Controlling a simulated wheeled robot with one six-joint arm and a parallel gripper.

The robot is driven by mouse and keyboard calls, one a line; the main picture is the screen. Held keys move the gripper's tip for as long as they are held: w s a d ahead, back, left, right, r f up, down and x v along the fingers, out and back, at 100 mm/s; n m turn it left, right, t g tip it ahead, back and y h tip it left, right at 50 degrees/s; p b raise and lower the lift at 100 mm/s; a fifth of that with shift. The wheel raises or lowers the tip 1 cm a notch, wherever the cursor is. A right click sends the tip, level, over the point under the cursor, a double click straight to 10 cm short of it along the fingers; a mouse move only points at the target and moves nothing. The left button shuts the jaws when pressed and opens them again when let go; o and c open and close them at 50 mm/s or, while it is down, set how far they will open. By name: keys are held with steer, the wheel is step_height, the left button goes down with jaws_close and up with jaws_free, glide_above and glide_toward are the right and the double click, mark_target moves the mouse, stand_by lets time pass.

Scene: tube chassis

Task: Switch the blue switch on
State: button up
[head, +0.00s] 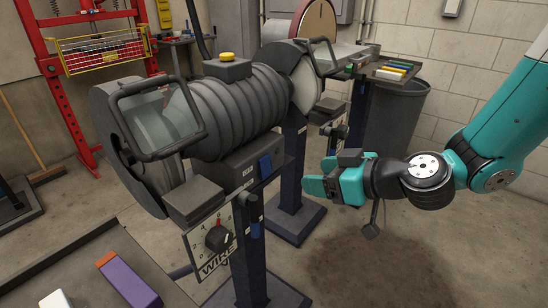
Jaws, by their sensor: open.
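The blue switch (265,165) is a small upright blue rocker on the front face of the near grinder's grey base (238,160). Whether it is on or off is too small to tell. My gripper (319,177) is open and empty, with teal fingers pointing left. In the picture it is to the right of the switch and a little lower, with a clear gap between them. Nothing hides the switch.
A dial plate marked WIRE (213,240) and a black lever (252,210) with a blue patch sit below the switch. A second grinder (305,80) stands behind on a dark pedestal (292,195). A grey bin (395,120) is behind my gripper. The floor at lower right is clear.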

mark_target(267, 173)
steer(key=p+x, duration=0.5)
steer(key=x, duration=0.7)
steer(key=shift+w+a+f, duration=0.1)
steer(key=shift+a+f, duration=0.05)
steer(key=shift+f, duration=0.1)
steer(key=shift+c, duration=0.2)
